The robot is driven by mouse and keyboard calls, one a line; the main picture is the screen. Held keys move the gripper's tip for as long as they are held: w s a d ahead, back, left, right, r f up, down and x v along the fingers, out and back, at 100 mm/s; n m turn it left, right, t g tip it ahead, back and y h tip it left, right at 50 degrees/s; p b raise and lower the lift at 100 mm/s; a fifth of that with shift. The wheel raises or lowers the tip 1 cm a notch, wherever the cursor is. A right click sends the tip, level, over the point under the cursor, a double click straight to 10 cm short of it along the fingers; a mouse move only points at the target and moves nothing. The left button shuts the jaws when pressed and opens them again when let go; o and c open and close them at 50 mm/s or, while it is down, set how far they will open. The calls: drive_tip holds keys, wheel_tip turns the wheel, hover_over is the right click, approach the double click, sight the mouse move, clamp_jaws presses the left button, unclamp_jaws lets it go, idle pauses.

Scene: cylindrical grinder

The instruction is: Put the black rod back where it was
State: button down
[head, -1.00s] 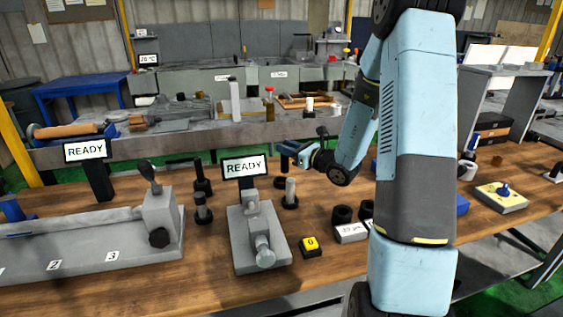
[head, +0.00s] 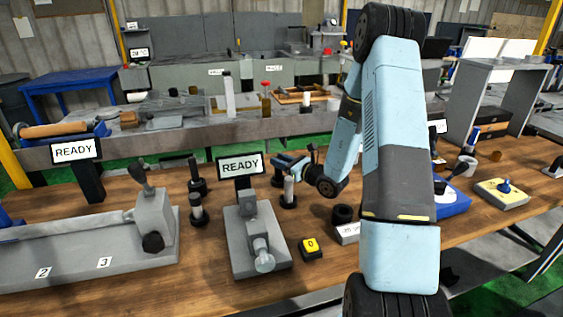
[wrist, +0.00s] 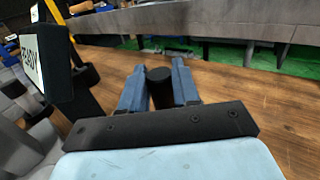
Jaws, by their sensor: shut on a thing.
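My gripper (head: 280,160) is behind and right of the middle READY screen in the head view, its fingers pointing left. In the wrist view my gripper (wrist: 158,82) is shut on the black rod, whose round dark top (wrist: 158,74) shows between the two blue fingers. In the head view a dark piece of the rod (head: 277,175) hangs below the fingers. Its lower end is hidden, so I cannot tell whether it touches a holder. A pale rod (head: 289,188) stands upright in a black base just in front. A dark rod (head: 195,170) and a grey rod (head: 197,207) stand further left.
The middle READY screen (head: 240,165) and its grey fixture (head: 255,240) stand left of my gripper. A yellow button box (head: 310,247) and a black ring (head: 343,214) are in front. The wooden bench (wrist: 255,95) is clear right of my gripper in the wrist view.

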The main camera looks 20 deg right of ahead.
drive_tip(key=shift+f, duration=0.1)
drive_tip(key=c, duration=0.8)
unclamp_jaws()
drive_tip(key=v, duration=1.2)
drive_tip(key=shift+s, duration=0.1)
drive_tip(key=shift+a, duration=0.1)
